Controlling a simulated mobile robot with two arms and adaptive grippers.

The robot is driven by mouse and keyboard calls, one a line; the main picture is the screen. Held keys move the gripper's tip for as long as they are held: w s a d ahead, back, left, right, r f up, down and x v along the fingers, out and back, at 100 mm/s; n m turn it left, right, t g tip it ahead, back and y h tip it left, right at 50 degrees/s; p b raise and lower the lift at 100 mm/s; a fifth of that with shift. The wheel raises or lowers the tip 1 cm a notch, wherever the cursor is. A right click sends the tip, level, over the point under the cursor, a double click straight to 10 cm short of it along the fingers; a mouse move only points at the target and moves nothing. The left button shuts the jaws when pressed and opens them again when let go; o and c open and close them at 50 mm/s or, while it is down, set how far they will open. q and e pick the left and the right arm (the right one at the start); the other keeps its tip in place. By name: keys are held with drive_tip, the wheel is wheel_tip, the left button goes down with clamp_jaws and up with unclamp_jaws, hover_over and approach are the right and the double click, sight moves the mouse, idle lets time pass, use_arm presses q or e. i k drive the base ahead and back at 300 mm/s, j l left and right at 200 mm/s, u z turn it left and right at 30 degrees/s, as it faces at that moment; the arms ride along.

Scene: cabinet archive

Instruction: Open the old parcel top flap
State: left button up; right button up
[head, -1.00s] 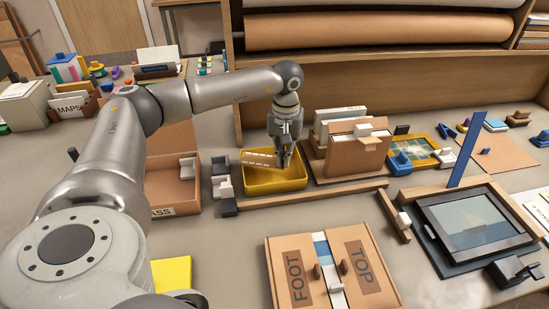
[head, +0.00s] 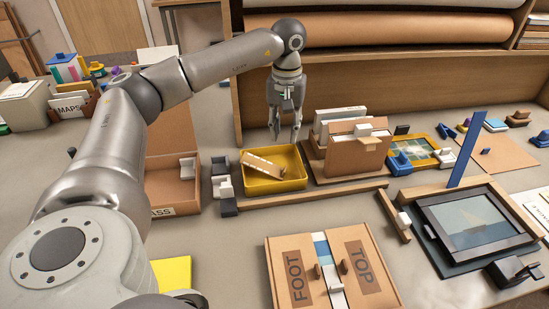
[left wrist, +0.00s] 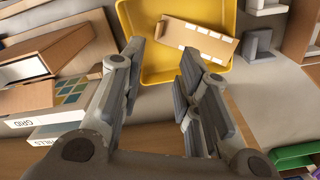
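The old parcel is a flat cardboard box (head: 277,250) at the front middle in the head view. Two flaps labelled FOOT (head: 296,278) and TOP (head: 362,265) lie flat on it, each with a small brown knob. A blue and white strip runs between them, with a white piece at its near end. My left gripper (head: 286,138) is behind the parcel, above the yellow tray. Its fingers are apart and empty; the open gripper also shows in the left wrist view (left wrist: 161,60). My right gripper is not in view.
The yellow tray (head: 295,184) holds a tilted cardboard piece with white marks (head: 264,166). A rack of upright folders (head: 350,155) stands right of it. A wooden rail (head: 320,194) lies between tray and parcel. A dark picture frame (head: 475,222) is at right.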

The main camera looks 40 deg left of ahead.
sight(368, 283)
drive_tip(key=k+l, duration=1.65)
drive_tip(key=l, duration=0.1)
